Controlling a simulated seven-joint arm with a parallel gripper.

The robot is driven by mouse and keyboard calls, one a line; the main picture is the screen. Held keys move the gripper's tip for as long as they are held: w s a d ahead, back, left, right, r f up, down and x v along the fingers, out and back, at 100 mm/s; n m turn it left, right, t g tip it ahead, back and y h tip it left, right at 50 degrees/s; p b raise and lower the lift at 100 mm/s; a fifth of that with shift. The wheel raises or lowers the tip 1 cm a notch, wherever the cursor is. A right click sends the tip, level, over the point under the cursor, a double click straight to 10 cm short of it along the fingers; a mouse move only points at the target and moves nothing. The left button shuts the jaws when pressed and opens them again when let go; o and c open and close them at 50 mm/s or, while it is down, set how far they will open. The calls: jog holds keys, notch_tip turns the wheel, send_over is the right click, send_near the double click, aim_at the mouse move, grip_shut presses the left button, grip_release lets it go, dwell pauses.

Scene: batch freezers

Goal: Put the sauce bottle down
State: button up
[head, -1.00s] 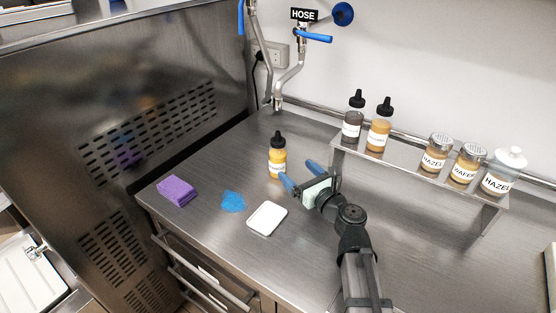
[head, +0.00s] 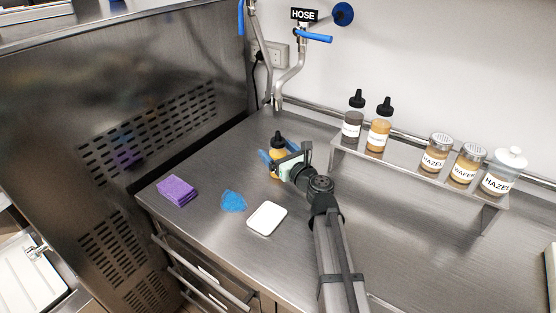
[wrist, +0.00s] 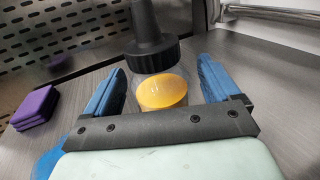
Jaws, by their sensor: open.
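The sauce bottle (head: 278,142) has a black nozzle cap and yellow-orange contents. It stands upright on the steel counter (head: 330,225). In the wrist view the bottle (wrist: 160,90) is between the two blue fingers of my gripper (wrist: 160,85), with a visible gap on each side. In the head view my gripper (head: 276,158) is around the bottle at low height, and its fingers and palm hide most of the bottle's body. My gripper is open.
A purple sponge stack (head: 177,190), a blue cloth or spill (head: 233,201) and a white dish (head: 267,218) lie nearby on the counter. A raised shelf (head: 410,175) with several bottles and jars stands at the right. A vented steel panel (head: 110,140) rises at the left.

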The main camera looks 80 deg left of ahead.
aim_at(282, 145)
jog(key=shift+x, duration=1)
jog(key=shift+c, duration=0.2)
jog(key=c, duration=1.3)
jog(key=shift+r, duration=0.6)
jog(key=shift+w+d+r, duration=0.1)
jog(key=shift+d+r, duration=0.2)
jog(key=shift+r, duration=0.3)
jog(key=shift+w+d+r, duration=0.15)
jog(key=shift+d+r, duration=0.15)
jog(key=shift+r, duration=0.3)
jog(key=v, duration=1.6)
jog(key=shift+w+d+f, duration=0.1)
jog(key=shift+d, duration=0.25)
